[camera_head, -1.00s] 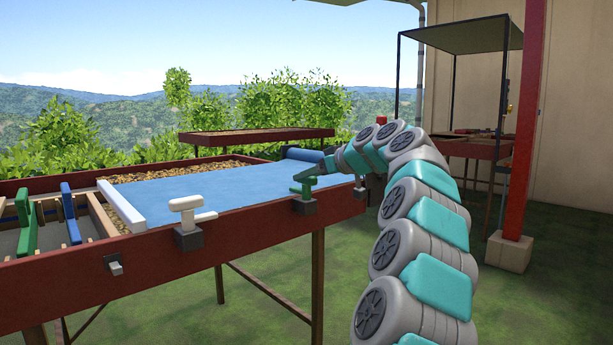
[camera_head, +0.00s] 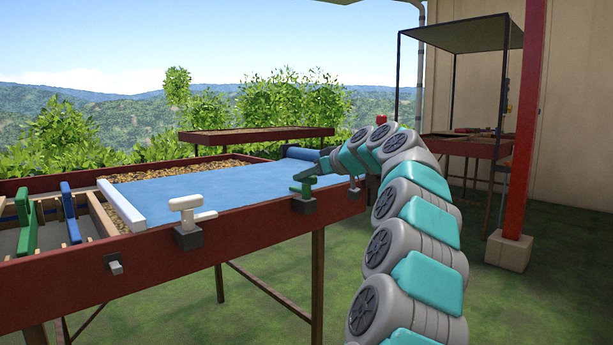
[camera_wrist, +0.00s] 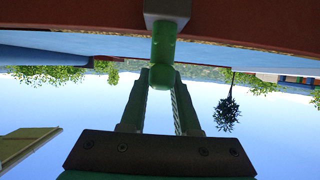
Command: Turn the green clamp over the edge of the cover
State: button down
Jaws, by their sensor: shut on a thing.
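The green clamp (camera_head: 304,188) stands on a dark block on the front rail of the drying bed, near its right end. In the wrist view the clamp (camera_wrist: 162,55) shows as a green post with a rounded end between my fingers. My gripper (camera_wrist: 162,88) is shut on that rounded end; in the head view my gripper (camera_head: 316,170) reaches the clamp from the right. The blue cover (camera_head: 190,188) lies flat over the bed behind the clamp. Whether the clamp's arm lies over the cover's edge is hard to tell, as my gripper partly hides it.
A white clamp (camera_head: 187,212) stands farther left on the same rail (camera_head: 150,268). A rolled part of the cover (camera_head: 303,154) lies at the back right. A white bar (camera_head: 121,206) and a compartment with green and blue tools are at the left. A red post (camera_head: 527,120) stands right.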

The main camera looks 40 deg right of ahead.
jog(key=shift+a+m+h, duration=0.1)
jog(key=shift+m+h, duration=0.2)
jog(key=shift+h, duration=0.1)
jog(key=shift+m+h, duration=0.4)
jog(key=m+h, duration=0.2)
jog(key=shift+h, duration=0.3)
jog(key=m+g+h+p, duration=0.1)
jog(key=h, duration=0.1)
jog(key=m+g+h+p, duration=0.1)
jog(key=m+h, duration=0.1)
jog(key=m+g+h+p, duration=0.1)
jog(key=m+p, duration=0.1)
jog(key=shift+r+h, duration=0.25)
jog(key=shift+h, duration=0.15)
jog(key=shift+f+m+g+h+p, duration=0.15)
jog(key=shift+m+g+h+p, duration=0.45)
jog(key=shift+m, duration=0.5)
jog(key=m+g+h+p, duration=0.1)
jog(key=m+g+h, duration=0.1)
jog(key=m+g, duration=0.1)
jog(key=shift+w, duration=0.1)
jog(key=shift+m+g+h+p, duration=0.6)
jog(key=shift+m+g+p, duration=0.1)
jog(key=shift+m+g, duration=1.4)
jog(key=shift+g, duration=0.2)
jog(key=shift+f+g+p, duration=0.1)
jog(key=shift+g+p, duration=0.2)
jog(key=shift+p, duration=0.1)
